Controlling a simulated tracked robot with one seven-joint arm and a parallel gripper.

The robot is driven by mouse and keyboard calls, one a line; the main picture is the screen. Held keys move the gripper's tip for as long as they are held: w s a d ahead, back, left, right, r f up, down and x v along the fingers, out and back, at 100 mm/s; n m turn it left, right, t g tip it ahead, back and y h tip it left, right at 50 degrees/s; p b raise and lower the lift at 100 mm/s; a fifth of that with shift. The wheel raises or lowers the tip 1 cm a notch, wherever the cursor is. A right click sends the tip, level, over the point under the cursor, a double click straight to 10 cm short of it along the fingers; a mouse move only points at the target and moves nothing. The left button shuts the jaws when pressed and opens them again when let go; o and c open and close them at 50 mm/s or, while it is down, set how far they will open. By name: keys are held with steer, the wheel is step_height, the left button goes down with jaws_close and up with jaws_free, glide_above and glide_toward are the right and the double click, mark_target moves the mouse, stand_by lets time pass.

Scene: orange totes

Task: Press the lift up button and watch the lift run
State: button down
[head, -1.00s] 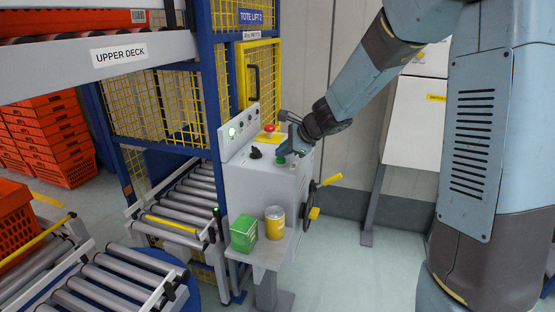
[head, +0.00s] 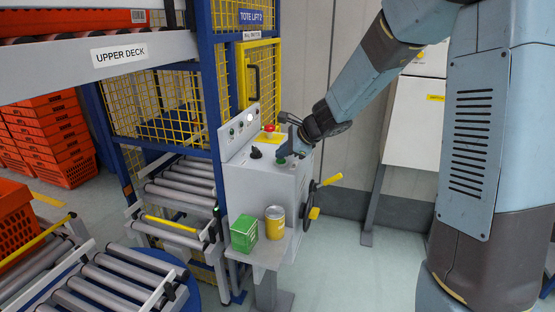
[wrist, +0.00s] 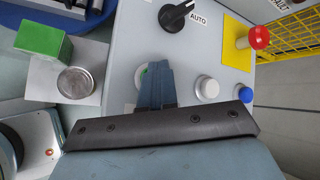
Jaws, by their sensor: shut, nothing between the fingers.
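The grey control box (head: 262,185) stands beside the lift cage (head: 160,100), under the TOTE LIFT 2 sign. My gripper (head: 285,157) is shut and empty, pointing down at the green button (head: 281,161) on the box top. In the wrist view my fingertips (wrist: 156,68) cover most of the green button (wrist: 142,74); contact looks likely but its depth is hidden. A white button (wrist: 207,88) and a blue button (wrist: 245,94) lie to the right. The black selector (wrist: 174,17) is by AUTO. A white lamp (head: 250,117) glows on the panel.
A red emergency stop (wrist: 259,37) stands on a yellow plate. A green box (head: 243,233) and a yellow can (head: 275,222) sit on the shelf below. Roller conveyors (head: 120,280) and orange totes (head: 62,150) are at left. A yellow-handled wheel (head: 311,200) is on the box's side.

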mark_target(283, 161)
steer(key=shift+r, duration=3.35)
steer(key=s+d+r+n+h, duration=0.2)
steer(key=s+d+n, duration=0.3)
steer(key=s, duration=0.6)
steer(key=s+d+r+n+h, duration=0.2)
steer(key=s+d+n, duration=0.4)
steer(key=s, duration=0.5)
steer(key=s+d+r+n+h, duration=0.2)
steer(key=s+d+n, duration=0.3)
steer(key=s+d, duration=0.3)
steer(key=s+h, duration=0.1)
steer(key=s, duration=0.2)
steer(key=shift+s+d+n, duration=0.2)
steer(key=shift+n, duration=0.1)
